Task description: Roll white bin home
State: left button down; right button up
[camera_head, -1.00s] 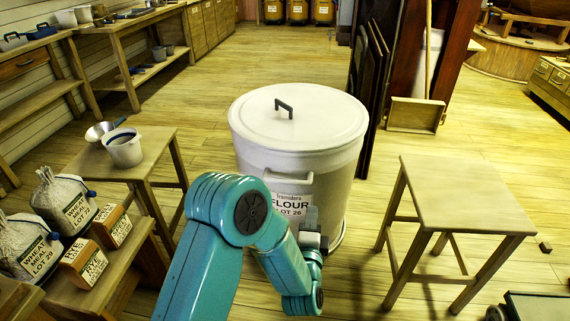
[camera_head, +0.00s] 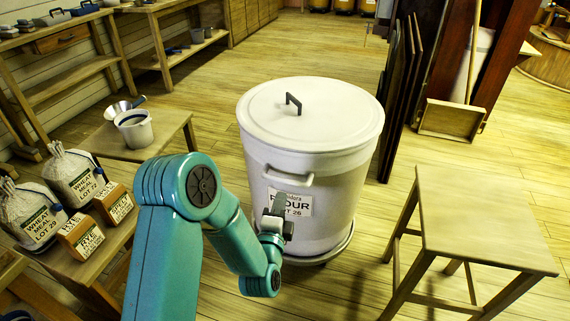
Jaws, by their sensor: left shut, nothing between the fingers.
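The white flour bin (camera_head: 330,185) stands upright in the middle of the head view, with its lid (camera_head: 312,113) on and a dark handle on top. It has a side handle (camera_head: 289,179) and a label reading flour, lot 26, and stands on a low round base (camera_head: 340,243). My left gripper (camera_head: 278,208) is shut and empty in front of the label, hiding part of it. I cannot tell whether it touches the bin. My right gripper is not in view.
A stool (camera_head: 480,225) stands close to the right of the bin. A small table (camera_head: 165,128) with a bucket (camera_head: 135,129) is at the left, near a bench with sacks (camera_head: 75,178) and boxes. Dark panels (camera_head: 398,95) stand behind right. Floor behind the bin is open.

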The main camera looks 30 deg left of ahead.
pick_arm(q)
jog(key=b, duration=0.1)
send_near(287, 158)
jog(key=x, duration=0.6)
jog(key=shift+w+a+f, duration=0.1)
jog(key=shift+w, duration=0.25)
